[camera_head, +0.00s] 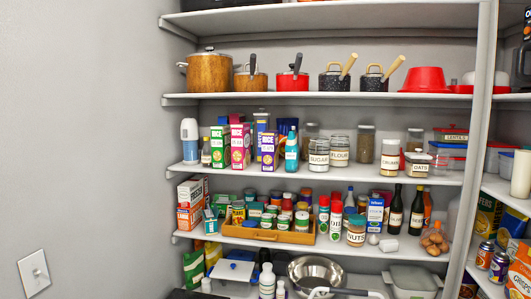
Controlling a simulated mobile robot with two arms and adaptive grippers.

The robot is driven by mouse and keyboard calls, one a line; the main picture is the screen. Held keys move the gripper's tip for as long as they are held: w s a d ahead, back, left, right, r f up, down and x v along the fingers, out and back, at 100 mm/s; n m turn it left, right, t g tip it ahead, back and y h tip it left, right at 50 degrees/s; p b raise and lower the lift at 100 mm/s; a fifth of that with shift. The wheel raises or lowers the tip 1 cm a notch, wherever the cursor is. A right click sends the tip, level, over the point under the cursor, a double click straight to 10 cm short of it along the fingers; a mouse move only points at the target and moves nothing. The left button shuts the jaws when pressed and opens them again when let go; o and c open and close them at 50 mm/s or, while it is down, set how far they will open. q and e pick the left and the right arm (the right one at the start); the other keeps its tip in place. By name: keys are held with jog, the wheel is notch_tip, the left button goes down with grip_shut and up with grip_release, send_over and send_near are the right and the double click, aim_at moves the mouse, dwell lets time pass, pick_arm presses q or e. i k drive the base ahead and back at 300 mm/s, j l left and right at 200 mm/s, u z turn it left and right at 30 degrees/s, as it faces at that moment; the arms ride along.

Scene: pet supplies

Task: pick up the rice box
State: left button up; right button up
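Rice boxes stand upright on the middle shelf, left of centre. A pink box (239,147) has a label that appears to read RICE. A purple and white box (268,151) to its right carries a similar label. Neither of my grippers is in view.
The shelf (330,177) also holds a flour jar (339,152), a sugar jar (319,156) and a blue bottle (291,152). Pots stand on the shelf above. A wooden tray (266,235) of small jars sits below. A grey wall (85,140) bounds the left.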

aim_at(270, 138)
jog(key=i+l+u, duration=0.1)
jog(key=u, duration=0.35)
jog(key=i+l+u, duration=0.15)
jog(key=i+u, duration=0.15)
jog(key=u, duration=0.15)
